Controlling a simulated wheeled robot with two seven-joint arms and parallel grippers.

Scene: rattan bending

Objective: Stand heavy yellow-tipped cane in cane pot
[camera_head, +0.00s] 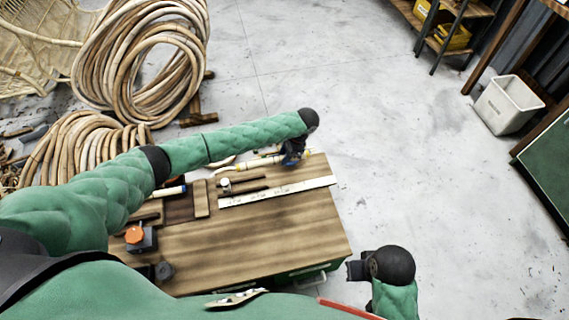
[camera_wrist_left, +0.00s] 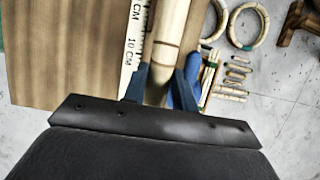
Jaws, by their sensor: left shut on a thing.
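A pale cane (camera_head: 262,163) lies along the far edge of the workbench, with yellowish bands near its ends. My left gripper (camera_head: 293,158) is over its right part. In the left wrist view, the left gripper's blue fingers (camera_wrist_left: 163,82) are shut on the pale cane (camera_wrist_left: 172,35), which has a brown band. The cane's full length and tip are hidden there. My right gripper (camera_head: 357,270) is beside the bench's near right corner, and its jaws are too small to read. I cannot make out a cane pot for certain.
The workbench (camera_head: 270,235) holds a white ruler (camera_head: 278,191), wooden blocks, a blue-tipped cane (camera_head: 171,191) and an orange-topped item (camera_head: 135,235). Rattan coils (camera_head: 145,60) stand at left. A white bin (camera_head: 507,103) stands at right. The middle floor is clear.

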